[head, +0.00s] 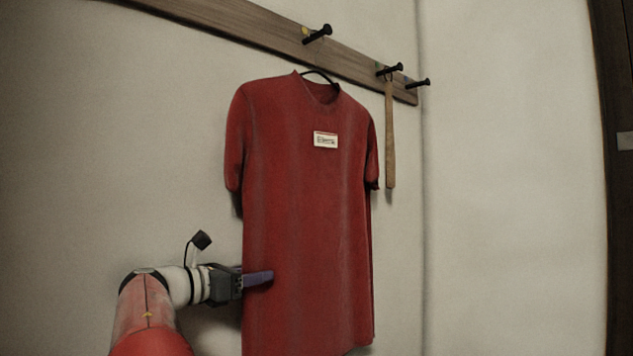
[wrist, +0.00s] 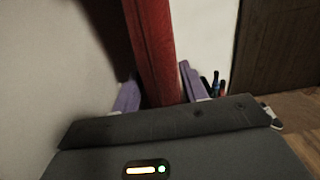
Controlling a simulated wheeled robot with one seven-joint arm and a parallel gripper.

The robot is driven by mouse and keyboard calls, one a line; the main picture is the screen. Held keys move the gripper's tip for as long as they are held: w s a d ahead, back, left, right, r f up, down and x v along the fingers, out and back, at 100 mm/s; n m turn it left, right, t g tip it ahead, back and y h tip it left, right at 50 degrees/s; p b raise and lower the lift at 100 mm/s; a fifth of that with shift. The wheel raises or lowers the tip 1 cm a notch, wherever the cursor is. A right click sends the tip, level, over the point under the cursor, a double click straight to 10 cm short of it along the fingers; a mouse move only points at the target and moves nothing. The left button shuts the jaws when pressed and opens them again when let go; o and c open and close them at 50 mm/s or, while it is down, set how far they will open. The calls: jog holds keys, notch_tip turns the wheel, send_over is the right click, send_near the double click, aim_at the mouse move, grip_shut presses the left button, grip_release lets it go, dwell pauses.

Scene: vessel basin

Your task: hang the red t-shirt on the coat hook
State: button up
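The red t-shirt (head: 305,220) is upright in front of the wall, with a white label on its chest. A thin black hanger loop (head: 318,73) rises from its neck, below and apart from the nearest coat hook (head: 318,34). My gripper (head: 258,278) is at the shirt's lower left side. One purple finger lies across the shirt's front; the other is hidden in the head view. In the wrist view, both fingers (wrist: 158,90) lie either side of the red shirt (wrist: 152,45) and appear closed on it. The lower hem is partly cut off.
A wooden rail (head: 270,28) on the wall carries black hooks. A wooden stick (head: 390,135) hangs from the middle hook (head: 390,70), and the right hook (head: 418,83) looks bare. A dark door (wrist: 283,50) stands at the right in the wrist view.

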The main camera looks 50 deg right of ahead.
jog(key=c, duration=0.6)
jog(key=shift+r, duration=0.15)
